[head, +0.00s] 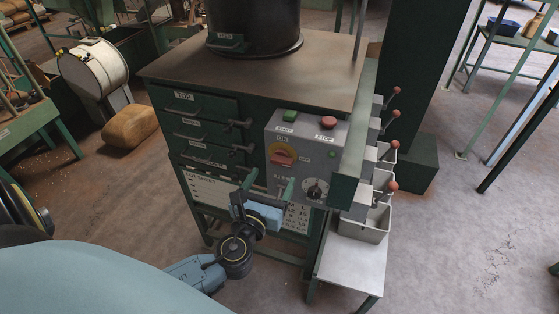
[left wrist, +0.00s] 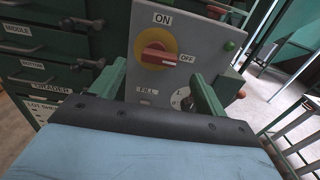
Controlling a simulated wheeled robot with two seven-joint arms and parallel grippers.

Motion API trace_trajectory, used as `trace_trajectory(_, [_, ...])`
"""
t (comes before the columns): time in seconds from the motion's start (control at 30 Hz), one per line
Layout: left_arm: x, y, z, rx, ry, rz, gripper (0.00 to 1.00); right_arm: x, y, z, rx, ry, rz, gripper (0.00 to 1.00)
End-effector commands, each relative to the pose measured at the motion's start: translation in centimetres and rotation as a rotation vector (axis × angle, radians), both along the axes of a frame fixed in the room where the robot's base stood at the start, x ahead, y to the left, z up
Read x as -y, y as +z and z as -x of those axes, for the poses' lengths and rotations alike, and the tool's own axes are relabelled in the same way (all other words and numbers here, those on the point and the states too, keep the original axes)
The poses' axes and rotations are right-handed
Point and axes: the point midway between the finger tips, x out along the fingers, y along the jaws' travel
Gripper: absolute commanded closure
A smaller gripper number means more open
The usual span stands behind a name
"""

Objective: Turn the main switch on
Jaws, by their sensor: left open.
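The main switch (head: 283,154) is a red knob on a yellow disc, on the front of a grey control box (head: 270,135). In the left wrist view the red knob (left wrist: 156,55) lies about level, between the ON label above and the OFF label at its right. My left gripper (head: 263,195) is in front of the box, lower than the switch, with nothing between its fingers. In the left wrist view the open fingers (left wrist: 161,88) stand apart, below and to either side of the knob, not visibly touching it. My right gripper is not in view.
A green button (head: 289,115) and a red button (head: 328,122) sit above the switch. A round dial (head: 315,189) is below it at right. Drawers with handles (head: 205,124) are at left. Levers and grey bins (head: 365,222) stand at right. The floor in front is clear.

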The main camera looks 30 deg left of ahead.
Motion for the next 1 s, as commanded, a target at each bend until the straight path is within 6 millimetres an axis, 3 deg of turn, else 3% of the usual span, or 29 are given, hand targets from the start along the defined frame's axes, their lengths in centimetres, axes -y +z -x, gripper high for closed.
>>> trace_trajectory(0.1, [-0.6,0.2,-2.5,0.001,0.001,0.0,0.25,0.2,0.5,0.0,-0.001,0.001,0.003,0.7])
trace_trajectory(0.3, [-1.2,0.0,-5.2,0.0,-0.001,0.001,0.25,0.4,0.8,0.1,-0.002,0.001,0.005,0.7])
trace_trajectory(0.73, [-1.5,-0.1,-6.2,-0.002,-0.001,0.004,0.25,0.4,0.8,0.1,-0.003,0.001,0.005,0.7])
trace_trajectory(1.0, [-1.4,-0.1,-6.1,-0.001,-0.001,0.002,0.59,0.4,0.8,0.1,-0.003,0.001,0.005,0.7])
